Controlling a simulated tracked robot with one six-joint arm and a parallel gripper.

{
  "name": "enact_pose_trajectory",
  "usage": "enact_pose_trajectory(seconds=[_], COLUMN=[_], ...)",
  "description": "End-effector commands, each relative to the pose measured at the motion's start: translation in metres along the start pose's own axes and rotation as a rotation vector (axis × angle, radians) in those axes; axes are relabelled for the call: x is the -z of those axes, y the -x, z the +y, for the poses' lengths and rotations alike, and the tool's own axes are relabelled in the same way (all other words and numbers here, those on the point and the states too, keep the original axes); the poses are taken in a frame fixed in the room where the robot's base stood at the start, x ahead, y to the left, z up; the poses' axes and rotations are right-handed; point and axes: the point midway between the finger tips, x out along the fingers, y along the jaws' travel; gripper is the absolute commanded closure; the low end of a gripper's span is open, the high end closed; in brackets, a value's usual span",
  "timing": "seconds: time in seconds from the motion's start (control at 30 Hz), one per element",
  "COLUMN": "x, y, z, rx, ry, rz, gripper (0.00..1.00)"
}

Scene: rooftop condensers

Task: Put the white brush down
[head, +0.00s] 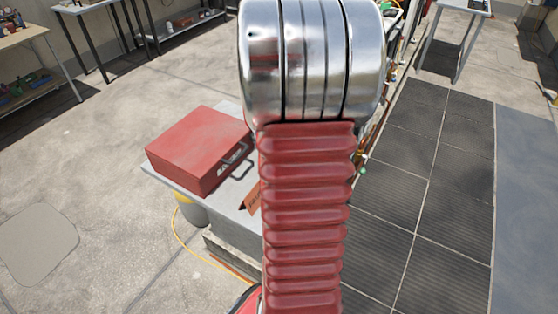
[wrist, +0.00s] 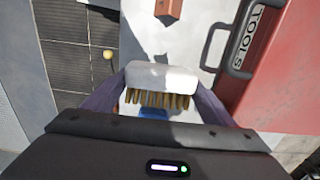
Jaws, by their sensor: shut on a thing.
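The white brush (wrist: 163,76) with tan bristles shows in the wrist view. My gripper (wrist: 160,84) is shut on it, with one dark finger at each side of its white body. The brush is over a pale grey tabletop (wrist: 150,45); I cannot tell whether it touches the top. In the head view my own arm covers the gripper and the brush. The tabletop also shows there (head: 226,208), beside and under a red toolbox (head: 200,150).
The toolbox (wrist: 285,60), its handle marked TOOLS, stands to the right in the wrist view. An orange-brown block (wrist: 168,9) lies at the top. A blue patch (wrist: 153,112) shows below the bristles. Dark floor tiles (head: 440,150) lie right of the table in the head view.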

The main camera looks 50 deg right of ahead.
Motion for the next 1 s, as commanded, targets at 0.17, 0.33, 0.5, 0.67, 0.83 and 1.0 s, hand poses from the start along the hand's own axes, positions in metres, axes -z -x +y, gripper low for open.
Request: enact_pose_trajectory(seconds=[0.17, 0.33, 0.5, 0.67, 0.83, 1.0], x=[0.0, 0.0, 0.0, 0.001, 0.0, 0.001], y=[-0.011, -0.032, -0.038, -0.037, -0.039, -0.039], z=[0.001, 0.001, 0.001, 0.001, 0.001, 0.001], rx=[-0.002, -0.002, 0.0, 0.0, 0.0, 0.0], ry=[-0.001, -0.001, -0.001, -0.002, -0.002, -0.002], rz=[-0.002, -0.002, 0.0, 0.0, 0.0, 0.0], gripper=[0.5, 0.5, 0.5, 0.5, 0.19, 0.07])
